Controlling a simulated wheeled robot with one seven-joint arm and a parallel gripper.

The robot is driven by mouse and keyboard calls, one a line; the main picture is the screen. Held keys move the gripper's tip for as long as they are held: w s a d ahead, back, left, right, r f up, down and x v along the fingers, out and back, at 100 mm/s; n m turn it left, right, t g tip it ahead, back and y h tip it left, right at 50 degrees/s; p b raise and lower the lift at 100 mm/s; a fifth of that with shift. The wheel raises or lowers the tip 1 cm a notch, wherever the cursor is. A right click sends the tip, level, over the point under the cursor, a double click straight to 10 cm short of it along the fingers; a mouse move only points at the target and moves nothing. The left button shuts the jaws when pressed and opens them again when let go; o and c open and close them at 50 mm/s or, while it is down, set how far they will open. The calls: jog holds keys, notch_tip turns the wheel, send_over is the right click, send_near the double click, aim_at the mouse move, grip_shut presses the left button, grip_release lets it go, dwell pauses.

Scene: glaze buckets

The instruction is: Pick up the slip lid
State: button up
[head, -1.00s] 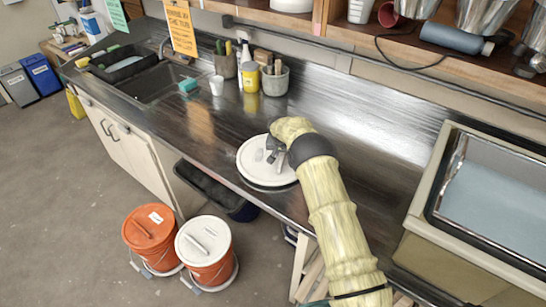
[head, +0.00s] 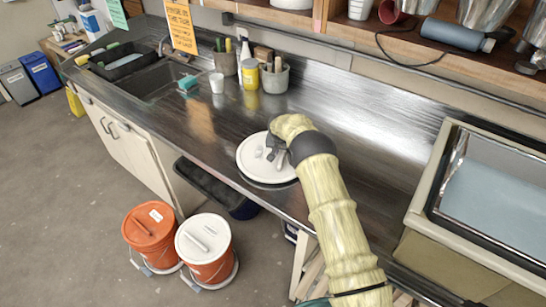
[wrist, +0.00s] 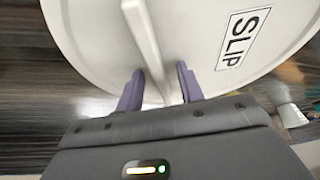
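The slip lid (head: 252,153) is a round white disc with a raised bar handle, over the dark counter near its front edge. A dark band shows under its near rim, so it appears slightly raised. In the wrist view the lid (wrist: 90,40) fills the top and carries a "SLIP" label. My gripper (head: 270,150) reaches the handle from the right.
An orange-lidded bucket (head: 150,232) and a white-lidded bucket (head: 204,241) stand on the floor. A sink (head: 155,80) lies left, pots (head: 275,80) and a yellow jar (head: 250,76) at the back. A basin (head: 495,205) stands right. The counter left of the lid is clear.

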jog(key=shift+c, duration=0.5)
grip_shut()
jog(key=shift+r, duration=0.1)
jog(key=shift+r, duration=0.15)
notch_tip(320, 180, up, 9)
jog(key=b, duration=0.3)
jog(key=shift+r, duration=0.4)
jog(key=shift+r, duration=0.1)
